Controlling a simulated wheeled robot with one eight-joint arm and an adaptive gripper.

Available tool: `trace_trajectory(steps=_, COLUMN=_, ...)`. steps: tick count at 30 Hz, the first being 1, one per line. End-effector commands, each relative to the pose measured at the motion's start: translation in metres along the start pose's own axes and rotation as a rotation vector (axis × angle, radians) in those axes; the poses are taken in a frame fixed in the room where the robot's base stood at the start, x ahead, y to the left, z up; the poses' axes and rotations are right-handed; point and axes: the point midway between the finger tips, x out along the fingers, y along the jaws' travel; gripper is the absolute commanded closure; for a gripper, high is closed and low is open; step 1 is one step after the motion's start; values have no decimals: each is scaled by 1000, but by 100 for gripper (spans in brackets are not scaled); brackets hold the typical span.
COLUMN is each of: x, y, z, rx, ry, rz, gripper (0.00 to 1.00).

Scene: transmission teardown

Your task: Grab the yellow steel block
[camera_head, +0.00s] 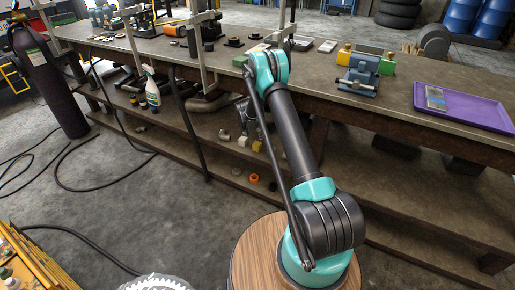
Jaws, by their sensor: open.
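A small yellow block (344,55) is on the workbench top at the right of centre. It stands just left of a blue-grey vise-like fixture (361,73), and I cannot tell whether they touch. A green block (387,64) is on the fixture's right side. A smaller yellow piece (257,146) is on the lower shelf under the bench, and its material is too small to tell. My arm rises from the round wooden-topped base to a teal elbow at the bench's front edge.
A purple tray (466,108) with a small flat part lies on the bench at right. Upright metal posts (205,50) stand along the left half of the bench. A spray bottle (151,88), a dark gas cylinder (47,85) and floor cables are at left.

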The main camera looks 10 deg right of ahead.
Motion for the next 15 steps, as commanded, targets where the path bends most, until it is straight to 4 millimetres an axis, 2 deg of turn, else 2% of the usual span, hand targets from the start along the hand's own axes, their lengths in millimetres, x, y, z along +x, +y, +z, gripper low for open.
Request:
trace_trajectory(steps=3, x=23, y=0, z=0, rx=1, ry=0, rz=0, gripper=37)
trace_trajectory(steps=9, x=54, y=0, z=0, rx=-1, ry=0, rz=0, gripper=37)
trace_trajectory(steps=15, x=67, y=0, z=0, rx=-1, ry=0, rz=0, gripper=37)
